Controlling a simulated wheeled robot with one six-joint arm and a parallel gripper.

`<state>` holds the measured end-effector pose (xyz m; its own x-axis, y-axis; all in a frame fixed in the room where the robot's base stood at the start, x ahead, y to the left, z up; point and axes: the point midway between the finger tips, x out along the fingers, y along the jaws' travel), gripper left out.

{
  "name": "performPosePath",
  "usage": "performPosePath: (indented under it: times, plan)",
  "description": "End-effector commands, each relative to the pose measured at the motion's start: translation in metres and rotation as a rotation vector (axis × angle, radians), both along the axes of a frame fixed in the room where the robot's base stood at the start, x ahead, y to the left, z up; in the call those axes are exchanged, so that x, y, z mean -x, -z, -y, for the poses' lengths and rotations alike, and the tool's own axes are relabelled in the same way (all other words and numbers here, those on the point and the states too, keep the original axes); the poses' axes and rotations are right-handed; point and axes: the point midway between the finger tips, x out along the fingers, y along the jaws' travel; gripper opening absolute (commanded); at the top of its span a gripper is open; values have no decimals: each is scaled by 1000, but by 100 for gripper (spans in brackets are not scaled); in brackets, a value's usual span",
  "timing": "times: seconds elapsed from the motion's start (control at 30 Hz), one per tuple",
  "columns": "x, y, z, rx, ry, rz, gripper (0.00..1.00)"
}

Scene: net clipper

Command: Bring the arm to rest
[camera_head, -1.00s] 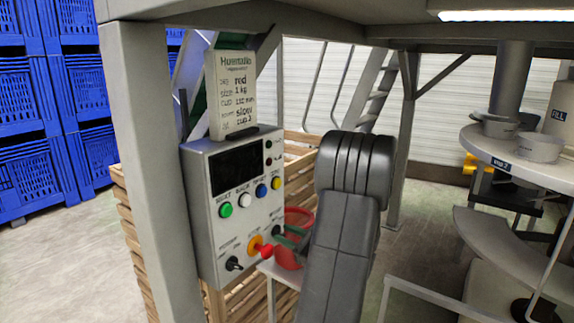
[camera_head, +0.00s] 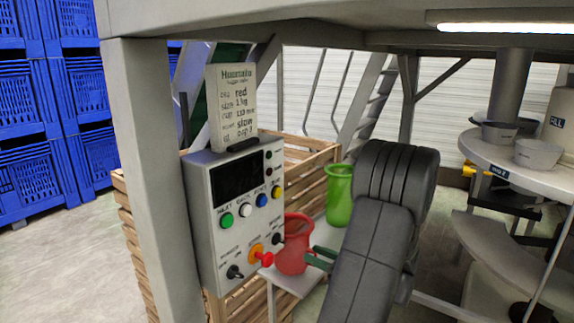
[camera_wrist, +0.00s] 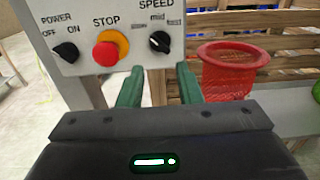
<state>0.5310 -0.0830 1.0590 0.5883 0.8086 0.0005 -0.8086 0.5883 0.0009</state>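My gripper (camera_head: 318,258) has green fingers and hangs off my dark grey arm in front of the control box (camera_head: 235,205). In the wrist view my gripper (camera_wrist: 159,72) shows its two fingers apart, with nothing between them. Behind the fingertips is the box's lower face, with a power knob (camera_wrist: 66,52), a red stop button (camera_wrist: 106,54) on a yellow base, and a speed knob (camera_wrist: 159,41). I cannot tell from the wrist view whether the fingers touch the box; in the head view they look apart from it.
A red net bag (camera_head: 293,246) stands on a pale shelf just behind my fingers, with a green one (camera_head: 339,195) further back. A grey post (camera_head: 150,180) stands left of the box. Wooden crates (camera_head: 308,150) are behind. A round table (camera_head: 530,172) with pans is at right.

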Motion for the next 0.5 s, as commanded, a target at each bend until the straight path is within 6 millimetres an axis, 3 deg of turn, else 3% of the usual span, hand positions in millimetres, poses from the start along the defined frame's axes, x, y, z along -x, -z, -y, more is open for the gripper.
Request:
performPosePath:
  times: [0.2, 0.5]
  plan:
    - [16, 1, 23, 2, 1, 1, 32]
    - [21, 0, 29, 1, 0, 1, 32]
